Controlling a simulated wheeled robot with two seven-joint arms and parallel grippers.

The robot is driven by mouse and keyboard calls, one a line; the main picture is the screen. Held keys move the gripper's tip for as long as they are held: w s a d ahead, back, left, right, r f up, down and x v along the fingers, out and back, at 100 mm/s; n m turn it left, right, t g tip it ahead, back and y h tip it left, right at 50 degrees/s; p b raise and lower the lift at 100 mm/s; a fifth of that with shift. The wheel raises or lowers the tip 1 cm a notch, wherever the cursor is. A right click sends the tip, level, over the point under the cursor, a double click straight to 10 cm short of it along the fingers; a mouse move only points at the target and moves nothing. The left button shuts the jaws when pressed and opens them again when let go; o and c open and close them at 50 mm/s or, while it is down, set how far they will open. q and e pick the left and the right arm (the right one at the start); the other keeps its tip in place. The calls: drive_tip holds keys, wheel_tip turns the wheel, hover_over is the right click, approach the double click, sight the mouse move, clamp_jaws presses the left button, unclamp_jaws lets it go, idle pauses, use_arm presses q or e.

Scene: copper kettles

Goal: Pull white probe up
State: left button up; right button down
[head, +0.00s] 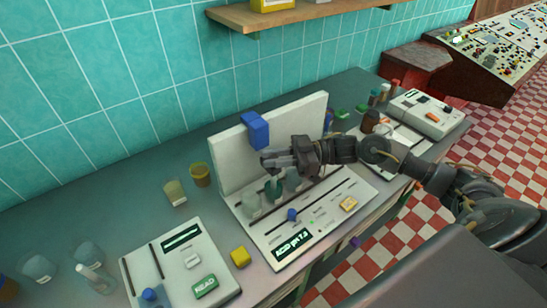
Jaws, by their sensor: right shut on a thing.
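My right gripper (268,160) reaches in from the right and is shut in front of the upright white panel (310,115), just below a blue block (255,130). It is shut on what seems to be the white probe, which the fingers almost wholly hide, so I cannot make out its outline. Below the gripper, several small vessels stand in a row on the pH device (275,240), among them a pale beaker (250,203) and a dark green one (273,188). The device's display reads ACID with a pH value. My left gripper is not in view.
Glass beakers (37,268) stand far left. Yellowish cups (200,174) stand left of the panel. Another white instrument (428,114) is at right.

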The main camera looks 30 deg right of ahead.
wheel_tip(320, 180, up, 7)
drive_tip(key=p, duration=0.5)
drive_tip(key=shift+r, duration=0.2)
drive_tip(key=shift+f, duration=0.15)
drive_tip(key=c, duration=1.3)
unclamp_jaws()
drive_tip(key=shift+d+f, duration=0.1)
drive_tip(key=shift+s+d+f+b, duration=0.1)
drive_tip(key=shift+s+d+b, duration=0.05)
drive_tip(key=shift+d+b, duration=0.2)
drive_tip(key=b+v, duration=0.3)
drive_tip(key=v, duration=0.7)
